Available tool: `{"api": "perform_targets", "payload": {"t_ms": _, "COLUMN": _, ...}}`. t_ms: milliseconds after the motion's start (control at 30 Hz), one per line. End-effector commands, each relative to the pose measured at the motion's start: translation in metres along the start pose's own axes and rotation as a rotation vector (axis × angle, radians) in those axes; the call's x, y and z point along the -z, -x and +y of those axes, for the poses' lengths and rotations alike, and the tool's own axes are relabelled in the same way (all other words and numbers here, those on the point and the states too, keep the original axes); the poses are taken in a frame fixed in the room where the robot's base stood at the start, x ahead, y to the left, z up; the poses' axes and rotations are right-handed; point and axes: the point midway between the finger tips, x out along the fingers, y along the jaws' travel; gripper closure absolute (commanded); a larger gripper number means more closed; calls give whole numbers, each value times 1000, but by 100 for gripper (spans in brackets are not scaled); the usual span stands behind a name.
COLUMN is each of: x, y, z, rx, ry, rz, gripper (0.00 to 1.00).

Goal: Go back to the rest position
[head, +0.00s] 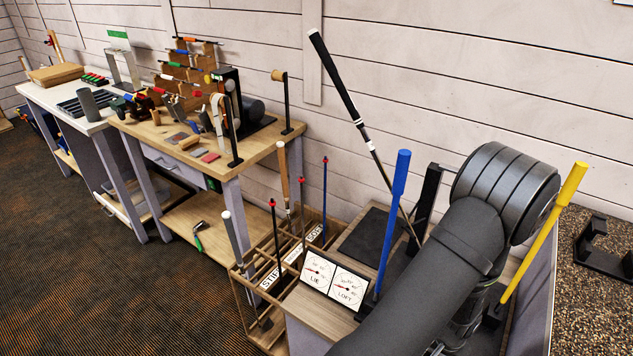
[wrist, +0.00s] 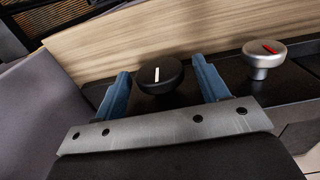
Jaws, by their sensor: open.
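My gripper (wrist: 160,88) shows in the wrist view with its two blue fingers apart. A black round knob (wrist: 160,75) with a white mark stands between the fingers, and I cannot tell whether they touch it. A silver knob (wrist: 266,58) with a red mark is to the right of the right finger. In the head view my dark arm fills the lower right and hides my gripper and both knobs.
Close to my arm stand a blue post (head: 393,215), a yellow post (head: 546,230) and a leaning golf club with a black grip (head: 337,80). A gauge panel (head: 335,280) and a wooden club rack (head: 250,290) are left of it. Workbenches (head: 250,152) stand farther left.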

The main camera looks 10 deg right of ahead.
Motion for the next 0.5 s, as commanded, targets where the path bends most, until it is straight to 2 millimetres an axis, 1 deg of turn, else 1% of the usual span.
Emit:
{"api": "perform_targets", "payload": {"t_ms": 33, "x": 0, "y": 0, "z": 0, "rx": 9, "ry": -2, "rz": 3, "gripper": 33}}
{"api": "perform_targets", "payload": {"t_ms": 100, "x": 1, "y": 8, "z": 0, "rx": 9, "ry": 1, "rz": 4, "gripper": 33}}
{"api": "perform_targets", "payload": {"t_ms": 233, "x": 1, "y": 18, "z": 0, "rx": 9, "ry": 1, "rz": 4, "gripper": 33}}
{"api": "perform_targets", "payload": {"t_ms": 500, "x": 1, "y": 25, "z": 0, "rx": 9, "ry": 1, "rz": 2, "gripper": 33}}
